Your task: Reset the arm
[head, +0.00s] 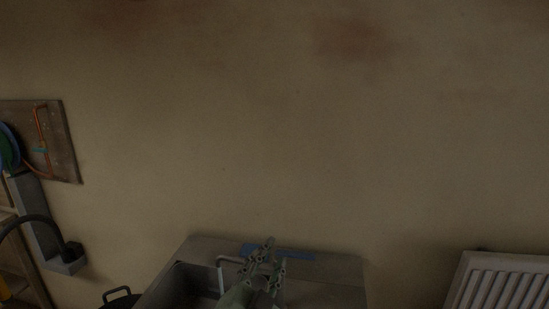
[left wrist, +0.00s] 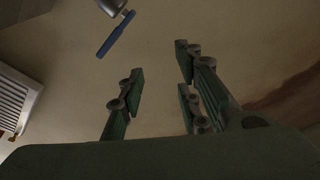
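My left gripper (head: 264,258) shows at the bottom middle of the head view, in front of the grey sink unit (head: 335,272). In the left wrist view its green fingers (left wrist: 160,72) stand apart with nothing between them, only bare wall behind. The gripper is open and empty. Much of the left arm is cut off by the bottom edge of the head view. My right gripper shows in neither view.
A plain plaster wall (head: 300,130) fills most of the head view. A white radiator (head: 500,282) is at lower right. At left are a board with copper pipe (head: 62,145) and a black hose (head: 35,220). A blue-handled metal piece (left wrist: 115,35) shows in the wrist view.

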